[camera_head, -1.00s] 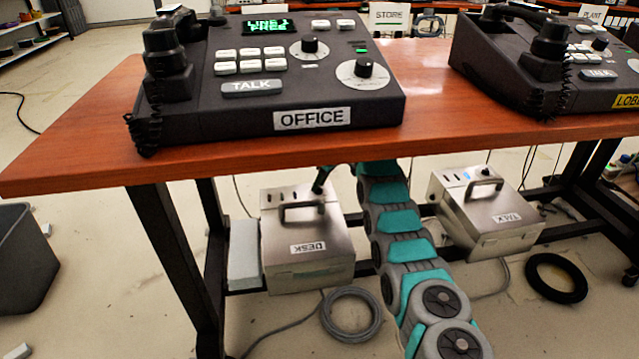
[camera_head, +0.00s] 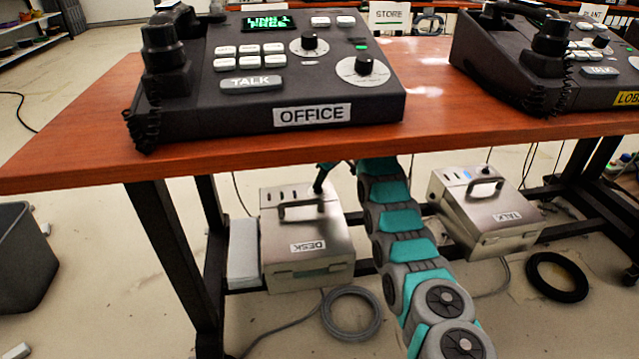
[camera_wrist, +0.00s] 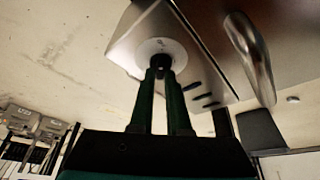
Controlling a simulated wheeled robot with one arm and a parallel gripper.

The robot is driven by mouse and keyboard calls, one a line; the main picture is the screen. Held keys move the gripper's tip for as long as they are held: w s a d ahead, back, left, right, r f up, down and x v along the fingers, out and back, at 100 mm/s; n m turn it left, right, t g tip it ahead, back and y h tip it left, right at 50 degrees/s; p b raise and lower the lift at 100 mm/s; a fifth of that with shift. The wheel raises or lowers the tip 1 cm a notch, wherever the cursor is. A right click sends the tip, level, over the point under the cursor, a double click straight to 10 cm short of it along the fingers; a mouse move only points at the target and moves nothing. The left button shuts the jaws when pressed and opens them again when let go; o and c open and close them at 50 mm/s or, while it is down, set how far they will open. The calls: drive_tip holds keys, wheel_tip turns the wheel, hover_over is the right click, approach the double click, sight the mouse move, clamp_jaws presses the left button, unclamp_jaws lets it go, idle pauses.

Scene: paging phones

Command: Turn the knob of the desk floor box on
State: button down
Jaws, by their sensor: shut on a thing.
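The desk floor box (camera_head: 302,252) is a silver metal case labelled DESK, under the table at the middle of the head view. Its knob (camera_wrist: 160,62) is small and dark on a pale round plate (camera_wrist: 150,46) in the wrist view. My gripper (camera_wrist: 163,74) has its two fingers close together with their tips on the knob. In the head view my gripper (camera_head: 319,187) reaches down to the box top beside the handle, and the knob is hidden there. The knob's pointer and any marks on the plate cannot be made out.
The box's handle (camera_wrist: 249,58) arches close to my fingers. The wooden table (camera_head: 80,130) carries the OFFICE phone (camera_head: 200,115) above my arm. A second floor box (camera_head: 492,222) labelled TALK stands to the right. A coiled grey cable (camera_head: 351,312) lies on the floor in front.

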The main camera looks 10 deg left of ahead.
drive_tip(key=shift+d+f+b, duration=0.1)
drive_tip(key=shift+f+b, duration=0.1)
drive_tip(key=shift+b, duration=0.15)
drive_tip(key=m+b, duration=0.2)
drive_tip(key=shift+s+t+h+b, duration=0.1)
drive_tip(key=shift+t+h+b, duration=0.2)
drive_tip(key=shift+t+b, duration=0.1)
drive_tip(key=m, duration=0.2)
drive_tip(key=shift+s+a+r+m+t+h, duration=0.1)
drive_tip(key=shift+a+r+m+t+h, duration=0.1)
drive_tip(key=shift+r+m+t+h, duration=0.15)
drive_tip(key=m+h+p, duration=0.1)
drive_tip(key=m+p, duration=0.1)
drive_tip(key=m, duration=0.1)
drive_tip(key=shift+a+t, duration=0.1)
drive_tip(key=shift+t, duration=0.15)
drive_tip(key=m, duration=0.1)
drive_tip(key=m+h+p, duration=0.1)
drive_tip(key=m, duration=0.1)
drive_tip(key=shift+a+f+m, duration=0.1)
drive_tip(key=shift+f+m, duration=0.05)
drive_tip(key=shift+m, duration=0.1)
drive_tip(key=m+h, duration=0.1)
drive_tip(key=m, duration=0.1)
drive_tip(key=shift+a+m, duration=0.1)
drive_tip(key=shift+m, duration=0.2)
drive_tip(key=shift+m+h+p, duration=0.65)
drive_tip(key=shift+m, duration=0.65)
drive_tip(key=shift+m+p, duration=0.4)
drive_tip(key=shift+m, duration=0.3)
